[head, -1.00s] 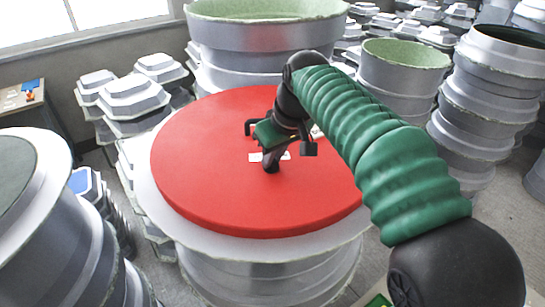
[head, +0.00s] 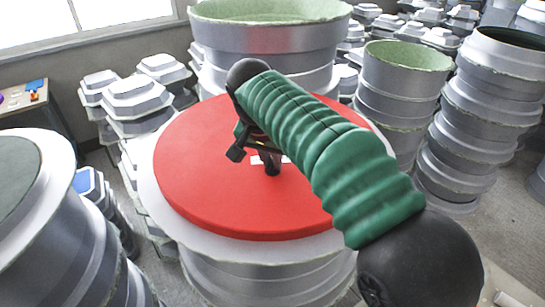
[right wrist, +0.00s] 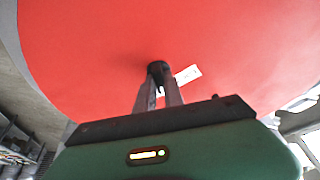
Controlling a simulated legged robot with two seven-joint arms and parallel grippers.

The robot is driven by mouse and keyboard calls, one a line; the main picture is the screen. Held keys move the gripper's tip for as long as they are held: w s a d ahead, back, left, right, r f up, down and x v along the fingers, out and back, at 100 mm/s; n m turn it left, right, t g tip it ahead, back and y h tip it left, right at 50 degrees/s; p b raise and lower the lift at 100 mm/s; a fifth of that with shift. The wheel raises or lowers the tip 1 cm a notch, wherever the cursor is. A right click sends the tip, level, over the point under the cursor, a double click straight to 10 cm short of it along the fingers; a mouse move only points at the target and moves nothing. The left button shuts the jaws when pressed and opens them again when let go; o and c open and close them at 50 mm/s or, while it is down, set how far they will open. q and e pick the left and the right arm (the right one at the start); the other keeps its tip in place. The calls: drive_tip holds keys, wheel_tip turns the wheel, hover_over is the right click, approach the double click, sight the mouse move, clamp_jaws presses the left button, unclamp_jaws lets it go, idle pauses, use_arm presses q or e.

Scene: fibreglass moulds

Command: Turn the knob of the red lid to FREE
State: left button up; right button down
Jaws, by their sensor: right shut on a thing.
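The red lid (head: 200,180) is a large round disc lying on a grey mould stack in the middle of the head view. It also fills most of the right wrist view (right wrist: 90,55). A small black knob (right wrist: 157,67) stands on the lid, with a white label (right wrist: 188,75) beside it; the label's writing is too small to read. My right gripper (head: 271,168) reaches over the lid and is shut on the knob. Its two fingers (right wrist: 158,82) close around the knob in the right wrist view. The arm hides part of the lid. My left gripper is not in view.
Grey mould stacks stand close around the lid: a wide one (head: 270,40) behind, others (head: 400,90) at the right, and a round one (head: 50,220) at the left. A table (head: 30,110) stands at the far left. Some bare floor shows at the right.

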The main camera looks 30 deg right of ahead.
drive_tip(key=shift+w+r+m+g+h+p, duration=0.1)
drive_tip(key=shift+m+g+h+p, duration=0.45)
drive_tip(key=shift+m, duration=1.45)
drive_tip(key=c, duration=1.4)
unclamp_jaws()
drive_tip(key=shift+a, duration=0.1)
drive_tip(key=shift+c, duration=0.2)
drive_tip(key=p+v, duration=0.2)
drive_tip(key=v, duration=1.4)
drive_tip(key=shift+a+r, duration=0.2)
drive_tip(key=shift+r, duration=0.15)
drive_tip(key=shift+d, duration=0.15)
